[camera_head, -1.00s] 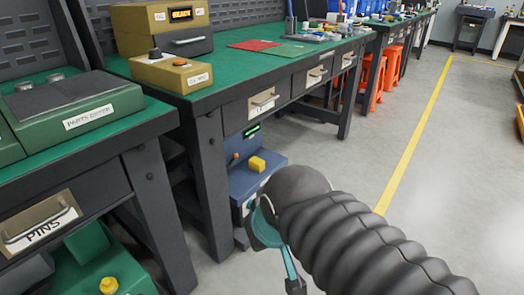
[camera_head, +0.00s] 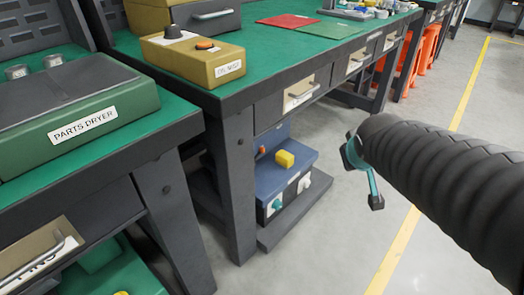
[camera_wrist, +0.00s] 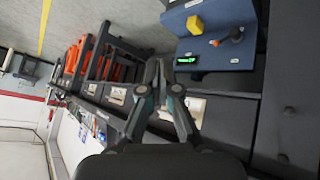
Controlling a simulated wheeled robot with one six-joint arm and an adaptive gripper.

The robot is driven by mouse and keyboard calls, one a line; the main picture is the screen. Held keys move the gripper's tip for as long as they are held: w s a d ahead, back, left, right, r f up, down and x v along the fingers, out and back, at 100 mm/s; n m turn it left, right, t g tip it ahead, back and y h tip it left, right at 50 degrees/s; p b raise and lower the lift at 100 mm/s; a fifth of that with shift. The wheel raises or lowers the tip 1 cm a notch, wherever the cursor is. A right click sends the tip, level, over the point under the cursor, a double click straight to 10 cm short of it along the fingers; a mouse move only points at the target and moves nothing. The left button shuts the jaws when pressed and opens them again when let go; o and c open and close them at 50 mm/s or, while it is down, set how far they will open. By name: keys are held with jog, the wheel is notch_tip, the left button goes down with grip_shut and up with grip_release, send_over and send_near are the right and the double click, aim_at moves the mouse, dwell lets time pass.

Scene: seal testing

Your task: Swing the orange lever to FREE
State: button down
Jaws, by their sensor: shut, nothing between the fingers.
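The orange lever (camera_head: 261,150) sits on a blue machine (camera_head: 262,177) under the workbench, at the back left of its top in the head view. In the wrist view, which is turned, the lever (camera_wrist: 236,34) stands on the blue machine (camera_wrist: 222,55) at the upper right, as a small orange-tipped stick. My gripper (camera_wrist: 158,66) is shut and empty in the wrist view, and the lever lies apart from it, to the upper right. In the head view my gripper (camera_head: 374,190) is to the right of the machine, in front of the bench. No FREE mark is readable.
A yellow block (camera_head: 285,159) sits beside the lever on the machine. The bench (camera_head: 185,62) with drawers overhangs the machine, and a dark bench leg (camera_head: 233,185) stands at its left. Open grey floor (camera_head: 330,245) lies to the right.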

jog(key=w+a+f+n+t+y+b, duration=0.1)
jog(key=w+a+f+n, duration=0.25)
jog(key=w, duration=0.45)
jog(key=w+a+f+n+t+y, duration=0.15)
jog(key=w+a+f, duration=0.25)
jog(key=w, duration=0.5)
jog(key=w+a+f+n+y+b, duration=0.1)
jog(key=w+a+f+n+y, duration=0.1)
jog(key=w+a+f, duration=0.5)
jog(key=w+a+f+n+y+b, duration=0.1)
jog(key=w+a+f+n+y, duration=0.2)
jog(key=w+a+f, duration=0.5)
jog(key=shift+w+a+f+g+b, duration=0.15)
jog(key=shift+w+f+g+b, duration=0.2)
jog(key=shift+f, duration=1.75)
jog(key=shift+r+y+p, duration=0.2)
jog(key=shift+y+p, duration=0.05)
jog(key=shift+p, duration=0.45)
jog(key=shift+p, duration=0.35)
